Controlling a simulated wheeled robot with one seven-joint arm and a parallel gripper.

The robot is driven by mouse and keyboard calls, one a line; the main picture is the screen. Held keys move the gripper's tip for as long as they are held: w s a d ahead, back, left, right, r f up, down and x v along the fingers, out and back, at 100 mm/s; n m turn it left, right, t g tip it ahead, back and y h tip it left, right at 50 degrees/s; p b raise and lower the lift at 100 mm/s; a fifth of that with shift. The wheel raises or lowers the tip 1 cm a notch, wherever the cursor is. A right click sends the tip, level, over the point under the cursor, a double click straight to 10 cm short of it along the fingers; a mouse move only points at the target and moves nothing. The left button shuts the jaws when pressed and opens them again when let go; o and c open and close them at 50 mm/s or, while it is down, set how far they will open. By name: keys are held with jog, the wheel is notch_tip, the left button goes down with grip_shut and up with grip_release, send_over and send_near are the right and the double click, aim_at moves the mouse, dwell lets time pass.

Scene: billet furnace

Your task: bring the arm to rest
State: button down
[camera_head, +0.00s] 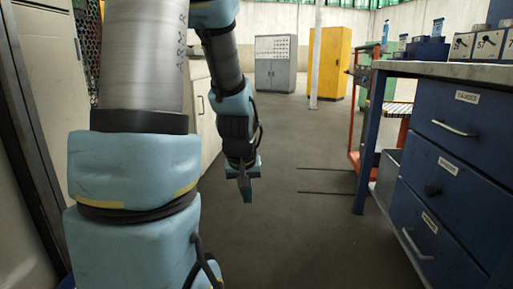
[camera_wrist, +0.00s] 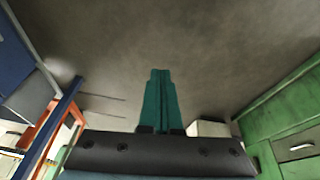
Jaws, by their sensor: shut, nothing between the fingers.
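My gripper (camera_head: 246,190) hangs at the end of my arm, left of centre in the head view, pointing down over the bare floor. In the wrist view its two green fingers (camera_wrist: 160,75) lie together and hold nothing. My arm's thick upper links fill the left of the head view. The gripper is apart from the furniture around it.
A blue drawer bench (camera_head: 450,150) stands on the right, with an orange-red rack (camera_head: 354,120) behind it. A grey cabinet (camera_head: 275,75) and a yellow cabinet (camera_head: 330,65) stand at the back. The dark floor (camera_head: 290,230) in the middle is clear.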

jog(key=s+a+r+m+g, duration=0.1)
jog(key=s+a+r+g, duration=0.1)
jog(key=s+a, duration=0.35)
notch_tip(320, 180, up, 38)
jog(key=s+d+p, duration=0.1)
jog(key=s+p, duration=0.1)
jog(key=p, duration=3.6)
jog(key=shift+s+d+y+p, duration=0.15)
jog(key=shift+s+y+p, duration=0.15)
jog(key=shift+s+p, duration=0.05)
jog(key=c, duration=1.6)
grip_release()
jog(key=shift+f, duration=0.1)
